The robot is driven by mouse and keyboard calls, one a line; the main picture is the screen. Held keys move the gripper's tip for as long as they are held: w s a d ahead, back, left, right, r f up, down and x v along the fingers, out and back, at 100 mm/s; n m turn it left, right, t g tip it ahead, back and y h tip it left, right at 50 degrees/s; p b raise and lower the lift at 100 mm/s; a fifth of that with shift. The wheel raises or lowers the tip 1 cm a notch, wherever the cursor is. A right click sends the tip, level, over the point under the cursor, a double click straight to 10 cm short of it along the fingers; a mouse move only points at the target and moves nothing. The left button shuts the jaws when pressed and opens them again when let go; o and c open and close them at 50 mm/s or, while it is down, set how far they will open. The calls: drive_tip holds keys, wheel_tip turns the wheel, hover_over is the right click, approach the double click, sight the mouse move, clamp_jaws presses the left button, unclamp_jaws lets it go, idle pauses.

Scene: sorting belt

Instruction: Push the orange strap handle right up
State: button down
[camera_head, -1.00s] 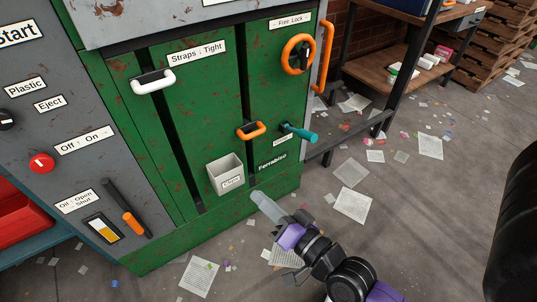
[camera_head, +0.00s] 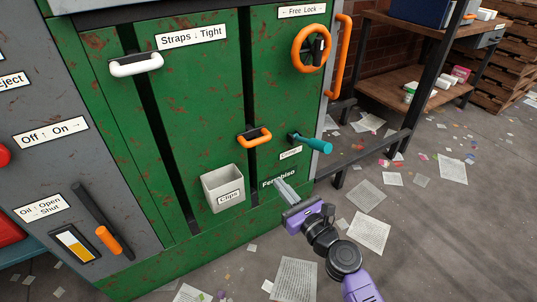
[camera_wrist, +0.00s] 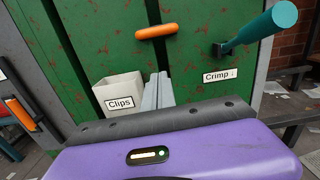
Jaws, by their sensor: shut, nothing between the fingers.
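The orange strap handle (camera_head: 254,138) sits on a dark vertical slot in the green cabinet, roughly midway up the panel. It also shows at the top middle of the wrist view (camera_wrist: 156,31). A white handle (camera_head: 135,65) is high on the other slot, left of the "Straps Tight" label (camera_head: 191,37). My gripper (camera_head: 280,186) is shut and empty, below and slightly right of the orange handle in the head view. Its fingers (camera_wrist: 158,87) point at the cabinet, apart from the handle and below it.
A grey clips bin (camera_head: 223,188) hangs left of my fingers. A teal crimp lever (camera_head: 311,142) sticks out right of the orange handle. An orange wheel (camera_head: 312,47) and an upright orange bar (camera_head: 340,55) are above. Paper scraps litter the floor.

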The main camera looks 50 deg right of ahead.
idle(0.4)
drive_tip(key=p, duration=0.3)
approach(254, 136)
drive_tip(key=w+f, duration=0.2)
drive_tip(key=w, duration=0.1)
drive_tip(key=shift+w+a+r, duration=0.15)
drive_tip(key=shift+a+r, duration=0.05)
drive_tip(key=shift+r, duration=0.2)
